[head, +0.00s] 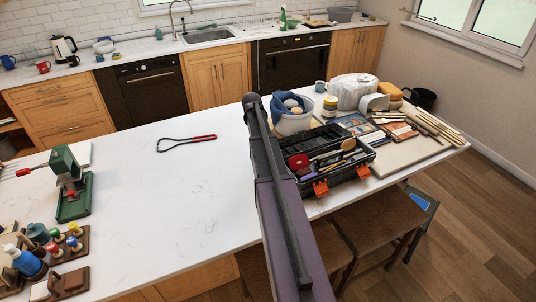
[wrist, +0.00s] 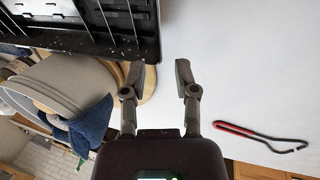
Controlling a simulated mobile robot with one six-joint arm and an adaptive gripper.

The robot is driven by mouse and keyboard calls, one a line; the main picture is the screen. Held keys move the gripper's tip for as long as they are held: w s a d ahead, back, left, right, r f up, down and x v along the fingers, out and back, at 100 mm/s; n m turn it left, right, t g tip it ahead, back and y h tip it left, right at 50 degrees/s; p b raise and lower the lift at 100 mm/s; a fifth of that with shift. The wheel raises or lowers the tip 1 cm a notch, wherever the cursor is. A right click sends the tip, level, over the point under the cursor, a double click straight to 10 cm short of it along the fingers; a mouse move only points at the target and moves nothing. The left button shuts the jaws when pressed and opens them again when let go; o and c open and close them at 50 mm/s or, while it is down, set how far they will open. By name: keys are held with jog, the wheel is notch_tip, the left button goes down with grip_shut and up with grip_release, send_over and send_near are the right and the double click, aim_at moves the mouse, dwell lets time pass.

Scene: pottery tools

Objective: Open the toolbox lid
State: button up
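The black toolbox (head: 363,158) with orange latches stands on the white counter, right of my arm in the head view. Its lid is up, as tools and brushes show inside it; part of the box is hidden behind my arm. In the wrist view a black ribbed panel (wrist: 147,32), seemingly part of the toolbox, fills the top left. My gripper (wrist: 158,80) is open with nothing between its fingers. Its fingertips are near the panel's lower right corner, and I cannot tell whether they touch it. In the head view the gripper is hidden.
A bucket (head: 291,125) with a blue cloth stands behind the toolbox; it also shows in the wrist view (wrist: 50,85). A red-handled loop tool (head: 187,142) lies on the counter (head: 160,200). A green press (head: 72,185) stands at left. The counter between is clear.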

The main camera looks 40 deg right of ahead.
jog(key=shift+b+x, duration=3.3)
jog(key=shift+x, duration=0.45)
grip_shut()
